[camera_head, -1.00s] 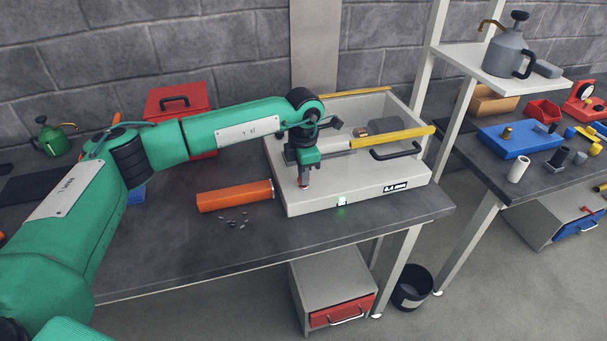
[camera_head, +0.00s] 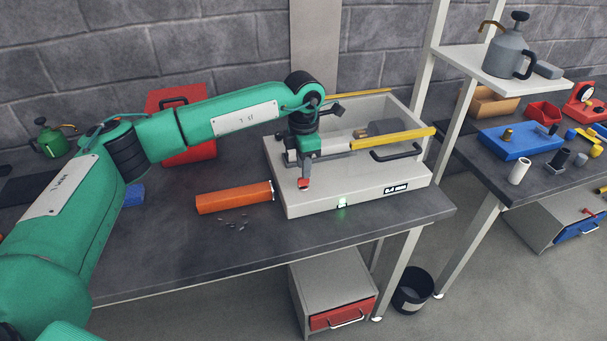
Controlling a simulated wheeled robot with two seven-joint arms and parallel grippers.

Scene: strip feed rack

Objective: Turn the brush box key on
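The brush box (camera_head: 365,196) is a pale, open-topped housing on the bench, with a black handle and a small dark display on its front. A green light (camera_head: 341,203) glows on its front edge. A small red part (camera_head: 304,183), which looks like the key, sits at the front left of the box top. My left gripper (camera_head: 304,165) points down just above this red part. Whether its fingers touch the part, and whether they are open or shut, is too small to tell. My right gripper is not in view.
A yellow bar (camera_head: 392,139) crosses the box just right of my gripper. A red case (camera_head: 190,148) stands behind my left arm. The bench front is clear.

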